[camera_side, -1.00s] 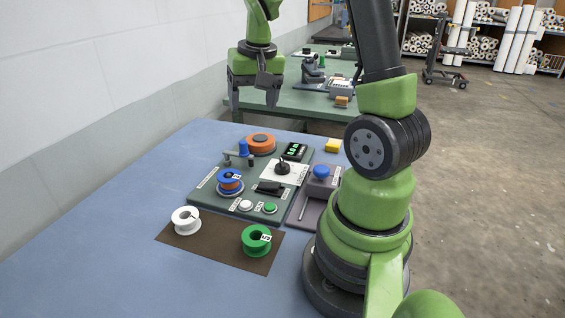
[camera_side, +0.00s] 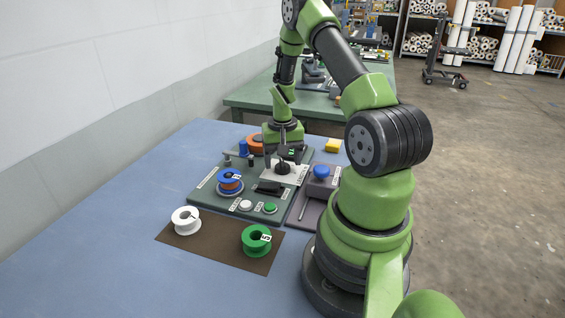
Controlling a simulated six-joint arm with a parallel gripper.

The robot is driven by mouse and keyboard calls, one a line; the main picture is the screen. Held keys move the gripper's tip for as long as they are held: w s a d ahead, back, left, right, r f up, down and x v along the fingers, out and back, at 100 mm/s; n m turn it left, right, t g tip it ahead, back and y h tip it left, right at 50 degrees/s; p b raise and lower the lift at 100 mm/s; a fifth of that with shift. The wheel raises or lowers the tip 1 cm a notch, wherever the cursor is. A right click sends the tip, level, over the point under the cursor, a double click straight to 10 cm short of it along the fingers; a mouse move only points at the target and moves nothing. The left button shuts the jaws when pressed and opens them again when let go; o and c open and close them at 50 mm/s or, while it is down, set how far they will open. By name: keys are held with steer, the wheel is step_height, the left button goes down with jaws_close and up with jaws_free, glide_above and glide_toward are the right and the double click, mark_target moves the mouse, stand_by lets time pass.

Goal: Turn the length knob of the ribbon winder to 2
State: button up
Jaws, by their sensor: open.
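The ribbon winder is a dark green panel (camera_side: 211,192) on the blue table. Its length knob (camera_side: 283,169) is black and round and sits on a white dial plate (camera_side: 297,178). My gripper (camera_side: 283,160) is open and points down right at the knob, with its fingers beside the knob's top. Whether the fingers touch the knob I cannot tell. The knob's pointer and most dial marks are hidden or too small to read. The small display (camera_side: 292,152) is partly covered by my gripper.
A blue-rimmed spool (camera_side: 230,178), a white button (camera_side: 246,205) and a green button (camera_side: 270,208) are on the panel. An orange spool (camera_side: 256,143) is behind. White (camera_side: 186,219) and green (camera_side: 256,240) spools stand on a brown mat (camera_side: 211,243). A blue-knobbed device (camera_side: 321,174) is at the right.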

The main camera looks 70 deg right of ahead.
steer(key=shift+f, duration=0.65)
steer(key=c, duration=0.9)
steer(key=shift+n, duration=0.3)
steer(key=n, duration=1.1)
steer(key=shift+n, duration=0.3)
